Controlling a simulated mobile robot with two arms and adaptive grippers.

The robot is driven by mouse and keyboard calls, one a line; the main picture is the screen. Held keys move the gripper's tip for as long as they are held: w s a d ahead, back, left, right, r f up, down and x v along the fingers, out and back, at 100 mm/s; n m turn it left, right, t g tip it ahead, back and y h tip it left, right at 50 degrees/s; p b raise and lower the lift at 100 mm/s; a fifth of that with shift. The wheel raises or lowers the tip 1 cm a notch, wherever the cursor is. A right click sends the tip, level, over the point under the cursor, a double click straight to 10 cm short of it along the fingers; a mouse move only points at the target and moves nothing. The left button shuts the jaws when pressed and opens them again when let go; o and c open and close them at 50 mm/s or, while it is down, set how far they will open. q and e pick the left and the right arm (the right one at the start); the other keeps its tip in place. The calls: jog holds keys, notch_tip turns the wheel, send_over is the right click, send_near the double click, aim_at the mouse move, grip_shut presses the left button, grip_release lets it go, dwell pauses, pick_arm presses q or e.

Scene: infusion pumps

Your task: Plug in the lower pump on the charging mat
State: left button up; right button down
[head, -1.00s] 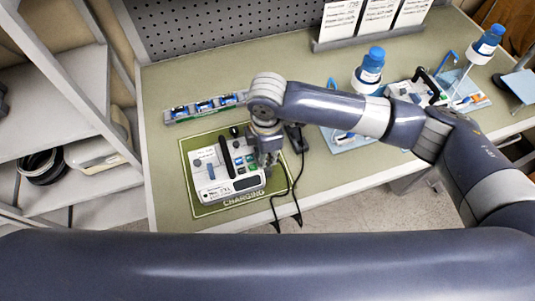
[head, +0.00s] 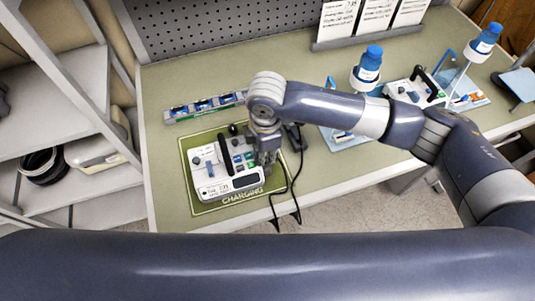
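A white pump (head: 207,182) with a dark handle, a small display and coloured buttons lies on the green charging mat (head: 191,141), whose front edge reads CHARGING. My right gripper (head: 266,168) points down at the pump's right side, close against it. Its fingertips are small and partly hidden, so whether it is open or shut, or touches a plug, cannot be seen. Black cables (head: 293,190) run from beside the gripper over the bench's front edge. A small dark block (head: 296,138) lies right of the gripper. My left gripper is out of view.
A strip with blue parts (head: 204,106) lies behind the mat. Further right stand a blue-capped bottle (head: 369,64), another pump (head: 402,91) and a second bottle (head: 485,41), partly behind my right arm. Shelves (head: 62,92) stand at left. The bench's front right is clear.

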aim_at(267, 166)
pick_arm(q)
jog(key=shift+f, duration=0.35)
pick_arm(e)
jog(key=f, duration=0.1)
jog(key=s+f, duration=0.1)
jog(key=d+f, duration=0.1)
jog(key=shift+s+f, duration=0.2)
jog(key=shift+s, duration=0.05)
jog(key=c, duration=1.6)
grip_release()
jog(key=o, duration=0.3)
jog(key=shift+w+a+f, duration=0.15)
jog(key=shift+w+a, duration=0.1)
jog(key=shift+w+a+f+g+h, duration=0.15)
jog(key=shift+w+a+g+h, duration=0.25)
jog(key=shift+w, duration=0.35)
jog(key=shift+s, duration=0.15)
jog(key=shift+s+d+r, duration=0.1)
jog(key=shift+s+r, duration=0.1)
jog(key=shift+r, duration=0.1)
jog(key=o, duration=0.7)
jog(key=shift+o, duration=1.2)
jog(key=shift+w, duration=0.2)
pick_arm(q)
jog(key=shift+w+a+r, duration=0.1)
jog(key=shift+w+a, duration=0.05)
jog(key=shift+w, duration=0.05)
pick_arm(e)
jog(key=shift+r, duration=0.1)
